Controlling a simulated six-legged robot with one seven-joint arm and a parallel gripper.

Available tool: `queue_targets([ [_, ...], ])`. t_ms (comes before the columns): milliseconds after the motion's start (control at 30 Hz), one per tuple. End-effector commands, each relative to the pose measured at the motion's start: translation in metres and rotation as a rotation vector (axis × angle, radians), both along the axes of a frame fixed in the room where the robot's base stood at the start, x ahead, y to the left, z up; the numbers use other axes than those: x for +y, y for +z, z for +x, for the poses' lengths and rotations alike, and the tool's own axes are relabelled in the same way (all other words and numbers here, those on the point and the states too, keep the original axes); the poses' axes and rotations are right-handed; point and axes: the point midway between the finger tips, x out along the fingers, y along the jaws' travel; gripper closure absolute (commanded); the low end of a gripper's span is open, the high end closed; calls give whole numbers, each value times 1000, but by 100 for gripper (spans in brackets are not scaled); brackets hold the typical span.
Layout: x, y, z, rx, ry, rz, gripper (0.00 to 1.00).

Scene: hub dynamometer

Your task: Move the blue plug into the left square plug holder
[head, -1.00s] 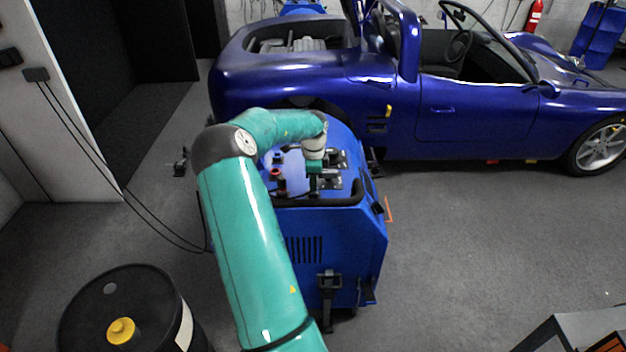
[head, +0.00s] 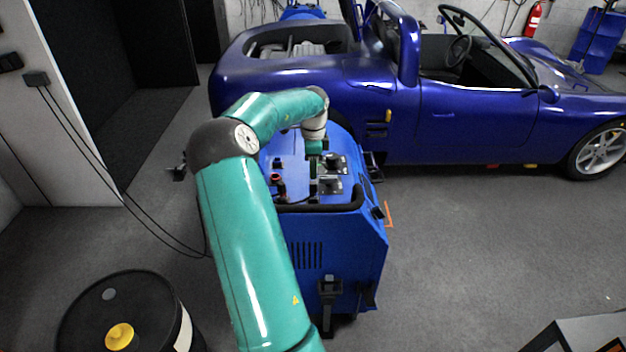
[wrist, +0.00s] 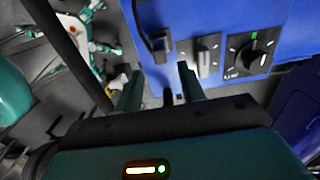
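My gripper (wrist: 162,88) is at the bottom of the wrist view, with its two green fingers spread apart and no object clearly between them. In the head view my gripper (head: 313,172) is above the right part of the blue machine's top. I cannot make out the blue plug or pick out the left square plug holder with certainty. A black fitting with a cable (wrist: 161,46) stands on the blue panel beyond the fingers in the wrist view.
The blue machine (head: 340,245) has a black rail (head: 335,207), a red-topped knob (head: 277,180) and grey switch plates on top. The wrist view shows a lever switch (wrist: 205,58) and a dial (wrist: 250,52). A blue car (head: 470,115) stands behind; a black drum (head: 90,300) stands front left.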

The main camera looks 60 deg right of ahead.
Motion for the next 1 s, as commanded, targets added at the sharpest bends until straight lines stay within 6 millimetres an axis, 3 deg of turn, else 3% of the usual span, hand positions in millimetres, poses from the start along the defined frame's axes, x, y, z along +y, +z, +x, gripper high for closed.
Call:
queue_targets([
  [100,-1,24,0,-1,-1,-3,61],
  [300,0,43,0,0,-1,-1,61],
  [1000,0,44,0,0,-1,0,61],
])
